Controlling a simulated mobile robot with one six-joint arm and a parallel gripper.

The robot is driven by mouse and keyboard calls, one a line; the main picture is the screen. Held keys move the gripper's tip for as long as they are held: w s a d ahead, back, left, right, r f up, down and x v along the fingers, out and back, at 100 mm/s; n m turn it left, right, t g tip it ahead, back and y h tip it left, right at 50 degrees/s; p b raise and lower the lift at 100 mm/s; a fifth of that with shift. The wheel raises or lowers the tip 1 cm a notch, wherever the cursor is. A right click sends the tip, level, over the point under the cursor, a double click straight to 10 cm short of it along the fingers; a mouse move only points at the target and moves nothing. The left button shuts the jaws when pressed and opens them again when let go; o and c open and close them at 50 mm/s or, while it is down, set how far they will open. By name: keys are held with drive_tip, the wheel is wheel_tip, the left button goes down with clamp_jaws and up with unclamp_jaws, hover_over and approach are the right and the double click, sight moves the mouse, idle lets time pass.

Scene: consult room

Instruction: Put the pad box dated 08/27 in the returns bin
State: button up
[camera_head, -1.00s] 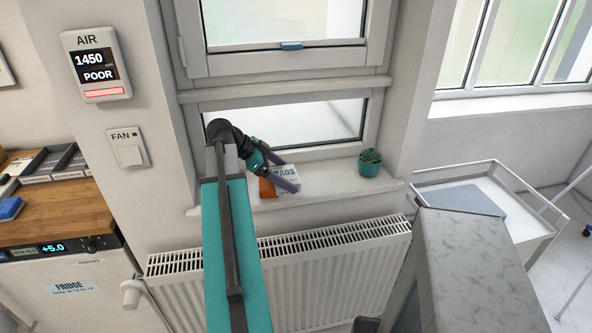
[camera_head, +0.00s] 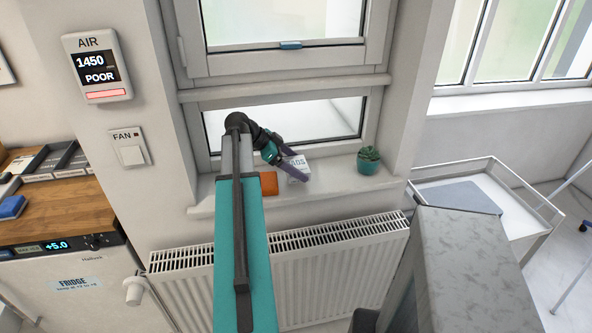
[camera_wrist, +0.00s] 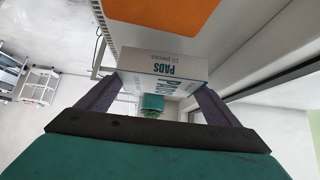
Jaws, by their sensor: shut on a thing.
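A white box lettered PADS (camera_head: 298,168) is at the window sill, partly covered by my gripper in the head view. My gripper (camera_head: 294,164) is shut on it, with one purple finger at each side. In the wrist view the pad box (camera_wrist: 165,68) sits between the fingertips of my gripper (camera_wrist: 158,88). Its lettering reads PADS and 10 pieces, upside down; no date is legible. Whether the box still touches the sill I cannot tell. No bin marked for returns is recognisable.
An orange item (camera_head: 268,183) lies on the window sill (camera_head: 330,183) left of the box. A potted plant (camera_head: 369,160) stands to the right. A radiator (camera_head: 320,270) is below, a white trolley (camera_head: 525,212) at right, and a grey metal-like block (camera_head: 470,265) stands in front.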

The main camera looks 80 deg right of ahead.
drive_tip(key=shift+f+p, duration=0.6)
drive_tip(key=shift+f, duration=0.95)
drive_tip(key=shift+f, duration=0.15)
drive_tip(key=o, duration=1)
drive_tip(key=shift+w+r, duration=0.1)
drive_tip(key=shift+r, duration=0.1)
drive_tip(key=b+v, duration=0.3)
drive_tip(key=v, duration=0.8)
drive_tip(key=shift+w+a+r+b, duration=0.15)
drive_tip(key=shift+w+r+b, duration=0.1)
drive_tip(key=shift+b, duration=0.1)
